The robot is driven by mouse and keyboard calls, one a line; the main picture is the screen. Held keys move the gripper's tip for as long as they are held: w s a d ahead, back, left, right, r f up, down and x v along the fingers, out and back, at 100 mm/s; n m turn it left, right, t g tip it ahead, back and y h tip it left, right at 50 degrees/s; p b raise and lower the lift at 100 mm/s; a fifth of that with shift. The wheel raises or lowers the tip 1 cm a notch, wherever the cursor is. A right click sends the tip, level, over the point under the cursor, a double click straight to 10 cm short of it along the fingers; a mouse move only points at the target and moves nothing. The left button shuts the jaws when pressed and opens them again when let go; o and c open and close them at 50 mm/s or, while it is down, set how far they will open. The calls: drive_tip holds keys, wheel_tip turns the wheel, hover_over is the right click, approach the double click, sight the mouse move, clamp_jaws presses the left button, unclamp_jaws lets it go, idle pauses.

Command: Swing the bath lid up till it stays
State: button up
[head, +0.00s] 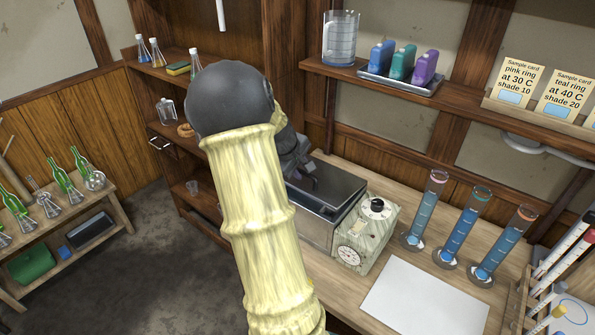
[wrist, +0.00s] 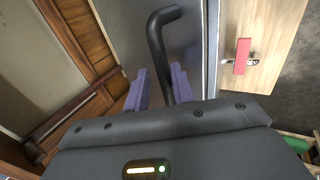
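The bath is a metal box (head: 309,217) on the wooden bench, left of a dial unit. Its grey lid (head: 341,187) looks down over it, partly hidden by my arm. In the wrist view the lid's metal surface (wrist: 190,38) fills the upper middle, with a bent black handle (wrist: 157,45) on it. My gripper (wrist: 159,76) has its two purple-grey fingers apart, one on each side of the handle's bar. A gap shows on the left finger's side; contact on the right is unclear. In the head view my gripper (head: 300,172) is at the lid, its fingers hard to make out.
The dial unit (head: 366,234) stands against the bath's right side. Several blue-filled cylinders (head: 458,228) and a white sheet (head: 424,299) are further right. A shelf (head: 375,83) with a jug and a bottle tray overhangs behind. In the wrist view, pale wood (wrist: 255,30) carries a pink block (wrist: 242,56).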

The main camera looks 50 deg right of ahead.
drive_tip(key=shift+w+d+r, duration=0.1)
drive_tip(key=shift+d+r, duration=0.1)
drive_tip(key=shift+r, duration=0.05)
drive_tip(key=d+r+p, duration=0.1)
drive_tip(key=r+p, duration=0.1)
drive_tip(key=d+r+p, duration=0.2)
drive_tip(key=shift+w+d+r+p, duration=0.1)
drive_tip(key=shift+d+r+p, duration=0.1)
drive_tip(key=shift+r+p, duration=0.1)
idle(0.3)
drive_tip(key=shift+w+d+r+p, duration=0.1)
drive_tip(key=shift+d+r+p, duration=0.55)
drive_tip(key=shift+d+p, duration=0.3)
drive_tip(key=shift+w+d+r+p, duration=0.1)
drive_tip(key=shift+d+r+p, duration=0.55)
drive_tip(key=shift+d+p, duration=0.3)
drive_tip(key=shift+d+r, duration=0.1)
